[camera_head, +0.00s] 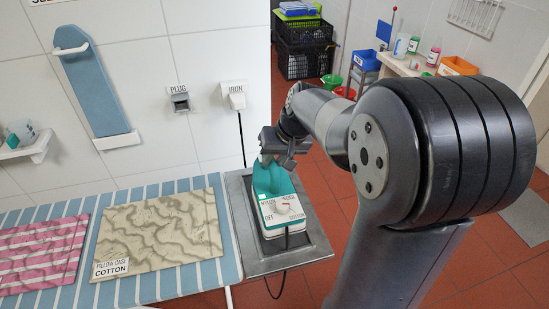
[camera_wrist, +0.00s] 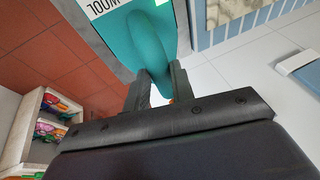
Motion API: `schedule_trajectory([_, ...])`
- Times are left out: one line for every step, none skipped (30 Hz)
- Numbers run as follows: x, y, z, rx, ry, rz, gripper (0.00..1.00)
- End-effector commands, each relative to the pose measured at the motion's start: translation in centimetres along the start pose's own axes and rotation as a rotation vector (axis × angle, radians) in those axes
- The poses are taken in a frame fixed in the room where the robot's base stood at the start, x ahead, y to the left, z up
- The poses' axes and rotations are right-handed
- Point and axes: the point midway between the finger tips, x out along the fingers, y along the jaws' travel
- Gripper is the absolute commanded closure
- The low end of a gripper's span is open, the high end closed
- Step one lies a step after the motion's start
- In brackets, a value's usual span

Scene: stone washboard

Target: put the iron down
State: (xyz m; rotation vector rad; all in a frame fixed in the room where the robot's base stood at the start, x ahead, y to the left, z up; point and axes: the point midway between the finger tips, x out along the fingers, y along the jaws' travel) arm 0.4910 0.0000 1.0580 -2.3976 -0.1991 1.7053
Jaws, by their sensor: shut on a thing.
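The iron (camera_head: 268,184) is teal and white, with a dial marked NYLON, WOOL, OFF and COTTON. In the head view it is over the grey metal plate (camera_head: 319,246) at the right end of the ironing board; I cannot tell whether it touches the plate. My gripper (camera_head: 277,155) is shut on the far end of the iron's teal handle. In the wrist view, my gripper (camera_wrist: 158,85) has a finger on each side of the iron's teal handle (camera_wrist: 150,40). The iron's underside is hidden.
A striped board (camera_head: 163,281) carries a pillow case (camera_head: 160,232) marked COTTON and a pink striped cloth (camera_head: 42,254). Wall sockets marked PLUG (camera_head: 180,101) and IRON (camera_head: 235,97) are behind. A dark cord hangs by the plate. Black crates (camera_head: 303,48) stand at the back.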

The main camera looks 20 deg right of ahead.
Motion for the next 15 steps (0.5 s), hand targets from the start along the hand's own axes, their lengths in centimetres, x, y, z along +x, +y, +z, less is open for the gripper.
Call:
schedule_trajectory([0.4,0.1,0.1,0.0,0.003,0.0,1.0])
schedule_trajectory([0.6,0.2,0.1,-0.001,0.004,0.0,1.0])
schedule_trajectory([0.9,0.2,0.2,-0.002,0.005,0.0,1.0])
schedule_trajectory([1.0,0.3,0.2,-0.002,0.006,0.0,1.0])
schedule_trajectory([1.2,0.3,0.3,-0.002,0.006,0.0,1.0])
schedule_trajectory([1.4,0.4,0.4,-0.001,0.005,0.0,1.0])
schedule_trajectory([1.7,0.4,0.5,-0.001,0.004,0.0,1.0])
schedule_trajectory([2.0,0.5,0.6,0.0,0.003,0.0,1.0])
schedule_trajectory([2.4,0.6,0.8,0.0,0.004,0.0,1.0])
schedule_trajectory([2.8,0.7,0.9,0.0,0.003,0.0,1.0])
schedule_trajectory([3.1,0.8,1.0,0.0,0.003,-0.001,1.0])
schedule_trajectory([3.6,0.9,1.2,0.0,0.002,-0.001,1.0])
schedule_trajectory([3.9,1.0,1.3,0.0,0.002,0.0,1.0])
schedule_trajectory([4.2,1.1,1.3,0.0,0.004,0.0,1.0])
schedule_trajectory([4.4,1.1,1.4,-0.001,0.005,0.0,1.0])
